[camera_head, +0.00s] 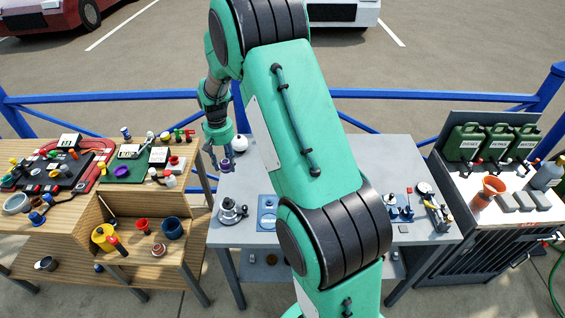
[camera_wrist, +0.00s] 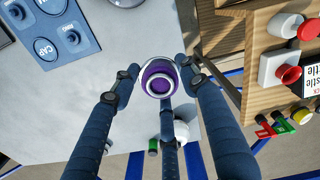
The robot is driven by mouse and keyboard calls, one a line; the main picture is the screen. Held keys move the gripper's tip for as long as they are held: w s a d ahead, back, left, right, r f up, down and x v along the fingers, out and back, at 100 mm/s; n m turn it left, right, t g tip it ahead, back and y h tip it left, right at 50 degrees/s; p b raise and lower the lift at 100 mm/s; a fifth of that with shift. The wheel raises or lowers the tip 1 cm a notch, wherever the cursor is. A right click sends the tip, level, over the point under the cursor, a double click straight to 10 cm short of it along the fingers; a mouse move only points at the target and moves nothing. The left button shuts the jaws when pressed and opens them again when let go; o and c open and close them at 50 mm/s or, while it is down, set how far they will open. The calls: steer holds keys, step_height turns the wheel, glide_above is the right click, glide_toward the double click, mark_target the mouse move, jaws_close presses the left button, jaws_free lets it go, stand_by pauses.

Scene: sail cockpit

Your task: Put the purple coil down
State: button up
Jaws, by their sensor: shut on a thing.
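The purple coil (camera_wrist: 159,82), a purple ring with a white rim and pale centre, is in the wrist view between the fingertips of my gripper (camera_wrist: 158,76). My gripper is shut on it. In the head view my gripper (camera_head: 224,163) hangs over the left end of the grey table (camera_head: 240,177), and the coil shows there only as a small purple patch. In the wrist view the grey tabletop (camera_wrist: 110,100) lies below and to the left of the coil. I cannot tell how high the coil is above it.
A white ball (camera_head: 240,143) stands close behind my gripper. A blue labelled tray (camera_head: 267,215) and a grey knobbed piece (camera_head: 230,211) lie nearer the front. The crowded wooden bench (camera_head: 150,200) is left, across a narrow gap. Bare grey tabletop lies between the gripper and tray.

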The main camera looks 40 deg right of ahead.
steer(key=s+d+m+p, duration=0.1)
steer(key=s+d+m, duration=0.6)
steer(key=s+d, duration=1.1)
steer(key=f, duration=0.1)
steer(key=a+f, duration=0.1)
steer(key=f, duration=0.2)
steer(key=shift+s+a+f, duration=0.1)
steer(key=shift+a+f, duration=0.15)
steer(key=shift+f, duration=0.4)
steer(key=w+d, duration=0.3)
steer(key=w, duration=0.1)
steer(key=w+d+f+b, duration=0.1)
steer(key=w+d, duration=0.2)
steer(key=w, duration=0.1)
steer(key=w+d, duration=0.3)
steer(key=w, duration=0.2)
steer(key=shift+d+f+b, duration=0.2)
steer(key=shift+d+b, duration=0.05)
steer(key=shift+b, duration=0.05)
